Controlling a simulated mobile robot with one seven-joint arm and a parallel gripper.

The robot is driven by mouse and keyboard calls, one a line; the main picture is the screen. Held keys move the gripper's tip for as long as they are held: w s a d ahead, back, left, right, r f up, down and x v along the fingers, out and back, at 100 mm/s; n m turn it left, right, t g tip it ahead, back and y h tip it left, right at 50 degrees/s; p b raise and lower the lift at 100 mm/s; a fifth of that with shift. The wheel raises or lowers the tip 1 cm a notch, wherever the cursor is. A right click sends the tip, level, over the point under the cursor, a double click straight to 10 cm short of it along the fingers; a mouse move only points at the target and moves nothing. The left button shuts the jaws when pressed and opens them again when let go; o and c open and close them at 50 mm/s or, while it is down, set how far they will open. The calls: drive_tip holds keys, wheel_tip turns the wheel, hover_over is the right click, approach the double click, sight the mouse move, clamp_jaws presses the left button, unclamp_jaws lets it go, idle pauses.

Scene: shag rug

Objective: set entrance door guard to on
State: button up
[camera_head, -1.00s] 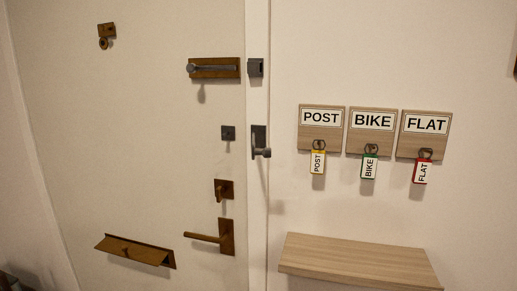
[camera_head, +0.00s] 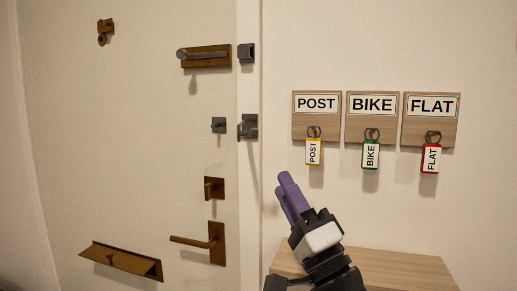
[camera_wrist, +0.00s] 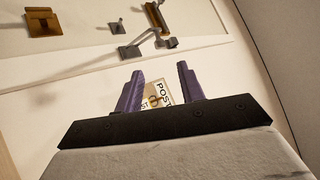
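The door guard (camera_head: 248,127) is a grey metal fitting on the door frame, right of the door edge. Its matching grey stud plate (camera_head: 218,125) is on the door just to the left, apart from it. In the wrist view the guard (camera_wrist: 129,52) shows beyond my fingers, with the stud plate (camera_wrist: 117,28) above it. The guard arm's exact angle is hard to tell. My gripper (camera_head: 288,190) has purple fingers and is below and right of the guard, not touching it. In the wrist view my gripper (camera_wrist: 160,72) is open and empty.
A sliding bolt (camera_head: 207,56) sits above the guard, with its keeper (camera_head: 246,53) on the frame. A thumb-turn (camera_head: 214,188) and door handle (camera_head: 211,241) are below. POST, BIKE and FLAT key plates (camera_head: 317,103) hang right, above a wooden shelf (camera_head: 400,268).

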sight(255, 133)
drive_tip(key=shift+p+x, duration=2.25)
drive_tip(key=shift+x, duration=4.55)
drive_tip(key=shift+d, duration=0.15)
drive_tip(key=shift+c, duration=0.3)
clamp_jaws()
